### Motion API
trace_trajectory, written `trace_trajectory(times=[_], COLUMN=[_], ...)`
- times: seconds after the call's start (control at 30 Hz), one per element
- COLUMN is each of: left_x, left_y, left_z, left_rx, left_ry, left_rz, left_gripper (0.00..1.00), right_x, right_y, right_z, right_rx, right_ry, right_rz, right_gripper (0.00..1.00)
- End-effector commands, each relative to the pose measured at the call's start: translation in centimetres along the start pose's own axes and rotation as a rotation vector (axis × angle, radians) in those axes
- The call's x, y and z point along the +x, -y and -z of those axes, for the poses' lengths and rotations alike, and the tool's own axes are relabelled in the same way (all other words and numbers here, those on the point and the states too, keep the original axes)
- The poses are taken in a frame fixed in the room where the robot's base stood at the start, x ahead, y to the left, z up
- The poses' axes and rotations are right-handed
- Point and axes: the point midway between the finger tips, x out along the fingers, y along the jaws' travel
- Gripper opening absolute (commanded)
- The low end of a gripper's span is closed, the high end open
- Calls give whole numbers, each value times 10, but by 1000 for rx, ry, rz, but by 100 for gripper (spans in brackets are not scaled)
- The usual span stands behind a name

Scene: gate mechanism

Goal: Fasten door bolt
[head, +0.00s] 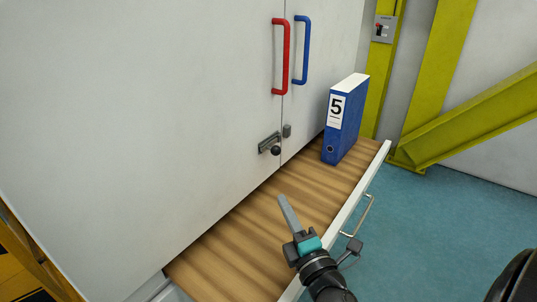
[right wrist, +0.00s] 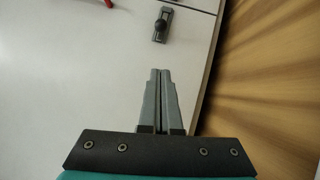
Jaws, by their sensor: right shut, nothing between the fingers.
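The door bolt (head: 270,143) is a grey metal slide with a round black knob (head: 276,151), mounted low on the left white cabinet door (head: 180,90). Its small grey catch (head: 287,131) sits on the right door, and a gap shows between bolt and catch. The bolt also shows at the top of the right wrist view (right wrist: 163,22). My right gripper (head: 284,200) is shut and empty, above the wooden shelf, below and apart from the bolt. Its closed fingers (right wrist: 160,72) point toward the bolt in the right wrist view. My left gripper is not in view.
A red handle (head: 281,57) and a blue handle (head: 302,50) are on the doors. A blue binder marked 5 (head: 345,118) stands on the pulled-out wooden drawer top (head: 235,238), right of the bolt. Yellow beams (head: 470,117) stand at right; teal floor (head: 440,230) is clear.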

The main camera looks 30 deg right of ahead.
Motion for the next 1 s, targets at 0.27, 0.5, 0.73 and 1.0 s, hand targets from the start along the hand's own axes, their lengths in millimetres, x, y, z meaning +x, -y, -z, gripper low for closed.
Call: trace_trajectory(times=[0.27, 0.5, 0.73, 1.0], left_x=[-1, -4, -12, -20], left_y=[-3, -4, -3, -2], left_z=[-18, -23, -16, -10], left_rx=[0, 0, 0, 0], left_ry=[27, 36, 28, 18], left_rz=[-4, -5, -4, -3], left_gripper=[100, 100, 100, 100], right_x=[0, 6, 37, 81], right_y=[0, 0, -2, -2], right_z=[1, 1, 1, 1], right_rx=[-8, -6, -8, -7], right_ry=[-6, -6, -7, -5], right_rz=[-3, -3, -5, -4], right_gripper=[0, 0, 0, 0])
